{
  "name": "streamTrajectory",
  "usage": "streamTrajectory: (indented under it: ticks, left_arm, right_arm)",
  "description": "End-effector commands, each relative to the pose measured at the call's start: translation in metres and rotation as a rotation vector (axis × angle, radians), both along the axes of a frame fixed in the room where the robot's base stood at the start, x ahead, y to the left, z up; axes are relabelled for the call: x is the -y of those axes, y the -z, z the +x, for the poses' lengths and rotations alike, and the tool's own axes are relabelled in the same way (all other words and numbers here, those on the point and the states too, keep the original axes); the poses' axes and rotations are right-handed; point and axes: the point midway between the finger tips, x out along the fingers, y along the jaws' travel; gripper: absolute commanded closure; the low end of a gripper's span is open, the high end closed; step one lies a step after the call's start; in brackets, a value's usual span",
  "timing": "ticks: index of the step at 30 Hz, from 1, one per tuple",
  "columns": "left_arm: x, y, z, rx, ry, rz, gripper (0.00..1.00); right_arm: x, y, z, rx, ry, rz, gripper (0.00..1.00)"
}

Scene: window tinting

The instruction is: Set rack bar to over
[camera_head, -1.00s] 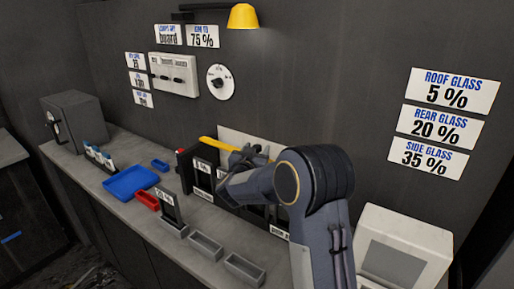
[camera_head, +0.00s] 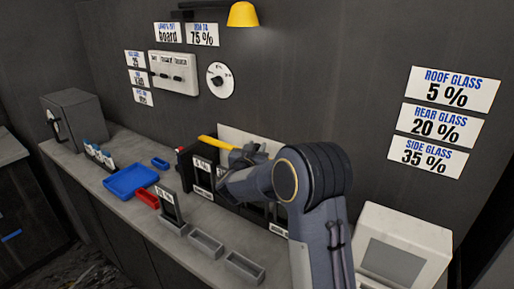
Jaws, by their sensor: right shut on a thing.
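The yellow rack bar (camera_head: 215,142) runs along the top of the black rack on the bench, against a white back panel. My right gripper (camera_head: 247,155) is at the bar and shut on it, with the arm coming in from the lower right. The gripper and arm hide the bar's right part and much of the rack. Black film panels with white labels (camera_head: 203,165) stand in the rack below the bar. My left gripper is not in view.
A blue tray (camera_head: 112,187), a red tray (camera_head: 147,198) and grey trays (camera_head: 206,244) lie on the bench (camera_head: 176,250). One dark panel (camera_head: 168,206) stands in a grey holder. A safe (camera_head: 75,118) is at the left, a white box-shaped device (camera_head: 385,225) at the right.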

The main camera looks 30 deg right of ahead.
Motion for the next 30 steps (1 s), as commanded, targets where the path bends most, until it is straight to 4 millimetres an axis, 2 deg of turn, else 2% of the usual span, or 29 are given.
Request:
streamTrajectory:
  ticks: [6, 9, 13, 22, 23, 27, 30]
  left_arm:
    - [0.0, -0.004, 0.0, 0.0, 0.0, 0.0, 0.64]
    - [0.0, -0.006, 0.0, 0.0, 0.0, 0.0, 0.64]
    - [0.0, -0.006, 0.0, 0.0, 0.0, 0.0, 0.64]
    - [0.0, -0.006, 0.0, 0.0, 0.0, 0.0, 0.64]
    - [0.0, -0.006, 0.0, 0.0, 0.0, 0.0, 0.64]
    - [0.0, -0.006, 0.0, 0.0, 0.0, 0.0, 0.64]
    - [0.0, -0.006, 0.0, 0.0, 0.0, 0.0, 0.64]
  right_arm:
    - [-0.048, 0.0, -0.018, -0.002, -0.008, 0.004, 1.0]
    - [-0.066, 0.0, -0.025, -0.001, -0.006, 0.003, 1.0]
    - [-0.077, 0.0, -0.031, -0.001, -0.004, 0.002, 1.0]
    - [-0.079, 0.002, -0.032, -0.003, -0.005, 0.003, 1.0]
    - [-0.08, 0.002, -0.032, -0.003, -0.005, 0.002, 0.7]
    - [-0.079, 0.001, -0.032, -0.002, -0.004, 0.002, 0.52]
    - [-0.078, 0.001, -0.032, -0.001, -0.002, 0.002, 0.52]
